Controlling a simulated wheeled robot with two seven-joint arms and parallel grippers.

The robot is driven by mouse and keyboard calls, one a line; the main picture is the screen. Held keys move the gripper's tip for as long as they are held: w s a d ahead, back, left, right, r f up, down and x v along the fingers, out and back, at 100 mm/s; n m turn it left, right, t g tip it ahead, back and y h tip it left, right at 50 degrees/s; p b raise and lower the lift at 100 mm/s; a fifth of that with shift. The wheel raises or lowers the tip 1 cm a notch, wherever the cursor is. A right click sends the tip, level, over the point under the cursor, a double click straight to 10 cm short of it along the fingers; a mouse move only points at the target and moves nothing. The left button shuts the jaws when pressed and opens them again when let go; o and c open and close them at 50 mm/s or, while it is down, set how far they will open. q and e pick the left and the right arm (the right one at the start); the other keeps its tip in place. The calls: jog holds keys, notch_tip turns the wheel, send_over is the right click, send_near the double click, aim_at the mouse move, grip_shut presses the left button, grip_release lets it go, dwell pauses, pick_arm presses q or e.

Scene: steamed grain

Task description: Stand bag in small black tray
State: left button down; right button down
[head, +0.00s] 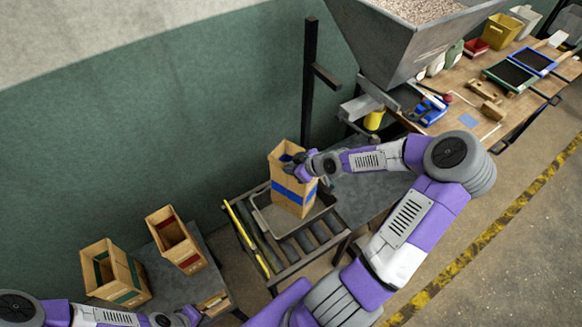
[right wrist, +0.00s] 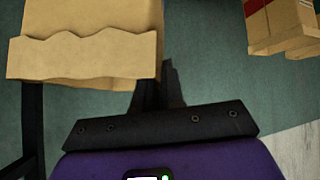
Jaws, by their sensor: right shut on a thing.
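A tan paper bag with a blue band (head: 289,198) stands upright, open at the top, within the outline of a small dark tray (head: 262,216) on a roller stand. I cannot tell whether its base touches the tray floor. My right gripper (head: 297,168) is shut on the bag's upper right side. In the right wrist view the bag (right wrist: 85,55) fills the upper left, beside the dark fingers (right wrist: 158,85). My left gripper (head: 190,317) is low at the bottom left edge, away from the bag; its fingers are too unclear to read.
A black post (head: 309,85) rises behind the tray. A metal hopper (head: 410,50) and cluttered wooden bench (head: 480,115) stand upper right.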

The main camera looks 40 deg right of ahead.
aim_at(290, 178)
jog(key=f+b, duration=0.1)
jog(key=f, duration=0.3)
jog(key=f+b, duration=0.1)
jog(key=f, duration=0.1)
jog(key=shift+w+b, duration=0.25)
jog(key=shift+b, duration=0.1)
jog(key=shift+f+b, duration=0.95)
jog(key=shift+f, duration=1.5)
jog(key=shift+s, duration=0.1)
jog(key=c, duration=1.5)
grip_release()
jog(key=shift+s+f, duration=0.1)
jog(key=shift+s, duration=0.05)
jog(key=shift+o, duration=1.2)
jog(key=p+v, duration=0.7)
jog(key=v, duration=0.5)
